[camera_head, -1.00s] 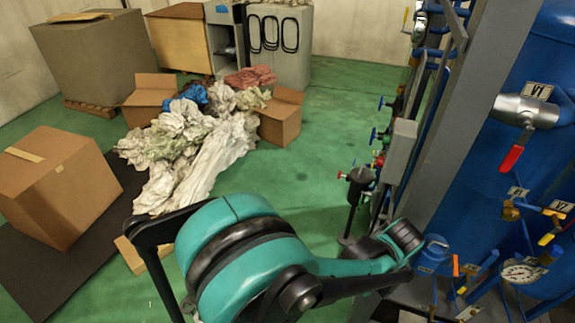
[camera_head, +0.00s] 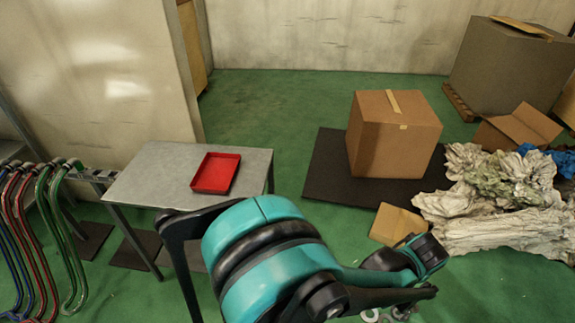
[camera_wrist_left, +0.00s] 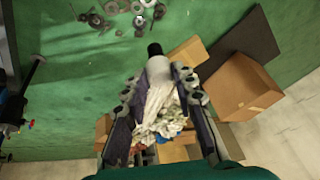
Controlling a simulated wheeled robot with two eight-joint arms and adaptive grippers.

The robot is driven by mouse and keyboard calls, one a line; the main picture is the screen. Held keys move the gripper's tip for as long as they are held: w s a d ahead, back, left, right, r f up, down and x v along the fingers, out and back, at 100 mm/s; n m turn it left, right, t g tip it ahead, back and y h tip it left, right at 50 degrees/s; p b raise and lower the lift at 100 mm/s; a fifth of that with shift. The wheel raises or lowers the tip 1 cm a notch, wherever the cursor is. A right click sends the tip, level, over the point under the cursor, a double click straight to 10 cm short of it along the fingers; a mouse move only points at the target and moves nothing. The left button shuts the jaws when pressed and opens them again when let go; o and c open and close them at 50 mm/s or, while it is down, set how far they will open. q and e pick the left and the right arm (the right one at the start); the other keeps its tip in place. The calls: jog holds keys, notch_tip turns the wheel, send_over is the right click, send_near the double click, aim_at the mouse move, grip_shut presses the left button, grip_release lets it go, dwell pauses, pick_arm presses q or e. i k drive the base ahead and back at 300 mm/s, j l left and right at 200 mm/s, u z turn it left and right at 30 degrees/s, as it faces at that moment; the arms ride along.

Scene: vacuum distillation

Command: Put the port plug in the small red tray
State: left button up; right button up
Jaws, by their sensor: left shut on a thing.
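The small red tray (camera_head: 216,173) lies empty on a grey metal table at the left of the head view. My left gripper (camera_wrist_left: 157,68) shows in the wrist view, its two fingers closed on the port plug (camera_wrist_left: 154,50). The plug's black end sticks out beyond the fingertips, and a pale grey part sits between them. In the head view my left arm reaches across the lower middle, to the right of the tray; the plug cannot be made out there. My right gripper is not in view.
The grey table (camera_head: 150,180) stands beside a pale wall. Coloured hoses (camera_head: 40,230) hang at its left. A cardboard box (camera_head: 393,135) stands on a dark mat, with crumpled sheeting (camera_head: 490,200) further right. Loose metal parts (camera_wrist_left: 110,18) lie on the green floor.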

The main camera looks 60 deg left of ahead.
aim_at(222, 180)
jog(key=j+u, duration=0.4)
jog(key=i+j+u, duration=0.15)
jog(key=u, duration=0.2)
jog(key=i+j+u, duration=0.15)
jog(key=j+u, duration=0.25)
jog(key=i+j+u, duration=0.2)
jog(key=u, duration=0.15)
jog(key=i+j+u, duration=0.1)
jog(key=j, duration=0.25)
jog(key=i+j, duration=0.3)
jog(key=j+u, duration=0.05)
